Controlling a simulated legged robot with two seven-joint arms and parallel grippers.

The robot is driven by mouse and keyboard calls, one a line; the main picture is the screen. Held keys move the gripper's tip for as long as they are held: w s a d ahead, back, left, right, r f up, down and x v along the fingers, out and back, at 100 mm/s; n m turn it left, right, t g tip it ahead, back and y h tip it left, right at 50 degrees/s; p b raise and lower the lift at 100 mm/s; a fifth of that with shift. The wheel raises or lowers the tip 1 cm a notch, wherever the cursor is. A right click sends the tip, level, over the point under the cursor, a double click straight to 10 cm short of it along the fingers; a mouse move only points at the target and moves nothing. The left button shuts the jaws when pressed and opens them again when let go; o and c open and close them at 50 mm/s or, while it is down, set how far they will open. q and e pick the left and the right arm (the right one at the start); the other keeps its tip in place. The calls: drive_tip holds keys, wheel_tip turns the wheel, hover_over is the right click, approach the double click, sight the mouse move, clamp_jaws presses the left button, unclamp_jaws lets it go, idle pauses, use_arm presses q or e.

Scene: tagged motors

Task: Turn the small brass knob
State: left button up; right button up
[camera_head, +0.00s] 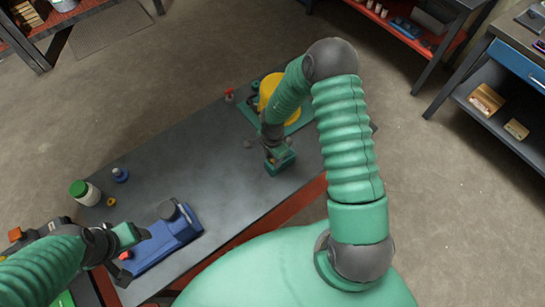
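I cannot make out the small brass knob for certain. My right gripper (280,162) points down over the middle right of the dark workbench (215,160), next to a green base with a yellow machine part (270,90). Its fingers are too small and covered to show whether they are open. My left gripper (140,235) is at the left, over or beside a blue machine (180,232) with a dark round part on top. Its fingertips are too small to read. A small red part (125,255) shows at the blue machine's left end.
A white jar with a green lid (84,192), a blue bottle (120,174) and a small yellow item (111,201) stand at the bench's left. A red-topped item (229,95) is at the far edge. The bench's middle is clear. Shelves stand at the upper right.

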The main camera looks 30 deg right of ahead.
clamp_jaws()
drive_tip(key=shift+r, duration=0.1)
